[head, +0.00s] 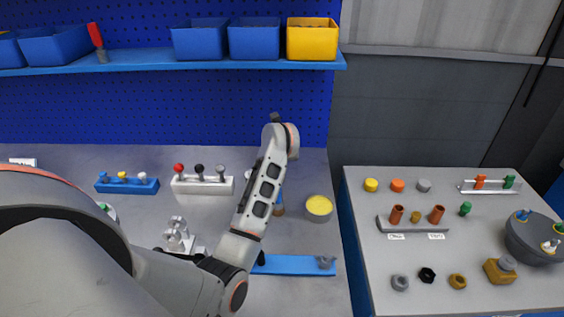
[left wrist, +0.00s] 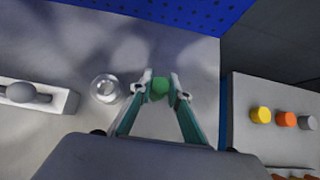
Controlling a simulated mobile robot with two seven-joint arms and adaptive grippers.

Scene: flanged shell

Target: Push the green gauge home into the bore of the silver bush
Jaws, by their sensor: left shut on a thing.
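The green gauge (left wrist: 160,88) is between the fingertips of my left gripper (left wrist: 161,90), which is shut on it; only its rounded green top shows. A shiny round ring, which looks like the silver bush (left wrist: 107,88), stands on the bench just left of the gripper in the left wrist view. The gauge is apart from it, to its right in the picture. In the head view my left forearm hides most of the gripper and the gauge. My right gripper is not in view.
A white block with knobs (head: 202,186) stands left of the forearm and a blue one (head: 127,186) farther left. A yellow-topped can (head: 319,207) stands at right, near a blue strip (head: 297,265).

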